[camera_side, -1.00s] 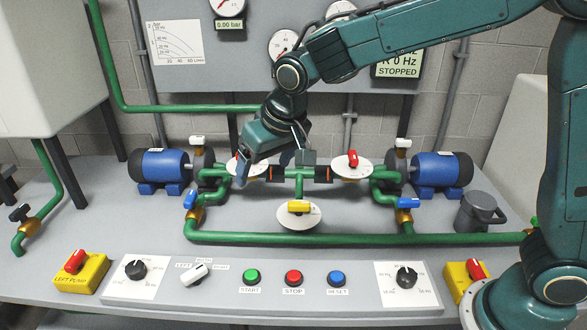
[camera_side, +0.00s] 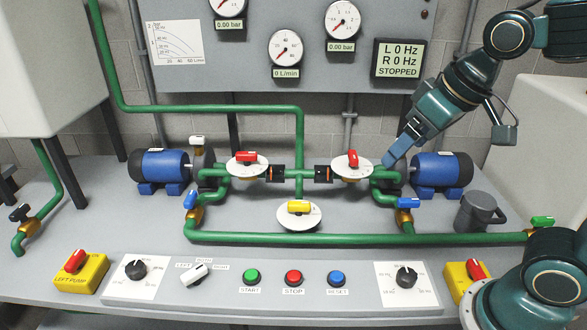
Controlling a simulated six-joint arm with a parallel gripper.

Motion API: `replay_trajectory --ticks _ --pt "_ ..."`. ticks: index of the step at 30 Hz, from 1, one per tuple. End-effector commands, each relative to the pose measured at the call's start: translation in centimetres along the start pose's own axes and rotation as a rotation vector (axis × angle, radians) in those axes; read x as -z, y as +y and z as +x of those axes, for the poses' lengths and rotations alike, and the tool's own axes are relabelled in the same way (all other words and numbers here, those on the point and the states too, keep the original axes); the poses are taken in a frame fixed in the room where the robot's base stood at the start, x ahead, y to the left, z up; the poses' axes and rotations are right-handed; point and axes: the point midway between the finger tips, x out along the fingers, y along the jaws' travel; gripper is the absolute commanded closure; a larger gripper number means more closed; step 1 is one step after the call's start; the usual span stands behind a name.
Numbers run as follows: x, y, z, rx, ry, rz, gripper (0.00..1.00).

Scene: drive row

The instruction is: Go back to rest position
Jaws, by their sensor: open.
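My gripper (camera_side: 408,150) is at the right, in the air in front of or above the right blue pump motor (camera_side: 441,169). Its fingers point down and left, apart from the panel controls. I see nothing held in it. My arm comes in from the upper right.
Green pipes (camera_side: 320,238) carry red-handled valves (camera_side: 246,160) and (camera_side: 352,162), a yellow-handled valve (camera_side: 299,207) and blue-handled valves. A grey bucket (camera_side: 478,213) stands at the right. The front panel holds a green button (camera_side: 251,277), red button (camera_side: 293,278), blue button (camera_side: 336,278) and knobs. The display (camera_side: 398,65) reads STOPPED.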

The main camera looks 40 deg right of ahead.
Motion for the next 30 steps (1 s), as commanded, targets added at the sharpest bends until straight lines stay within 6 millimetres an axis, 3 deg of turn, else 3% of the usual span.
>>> replay_trajectory --ticks 6,12,30 --pt "-4.3 1.4 -1.3 -0.010 0.020 -0.007 0.18" --pt "-6.8 1.9 -1.6 -0.015 0.027 -0.017 0.18" --pt "-7.4 2.0 -1.7 -0.017 0.028 -0.020 0.18"
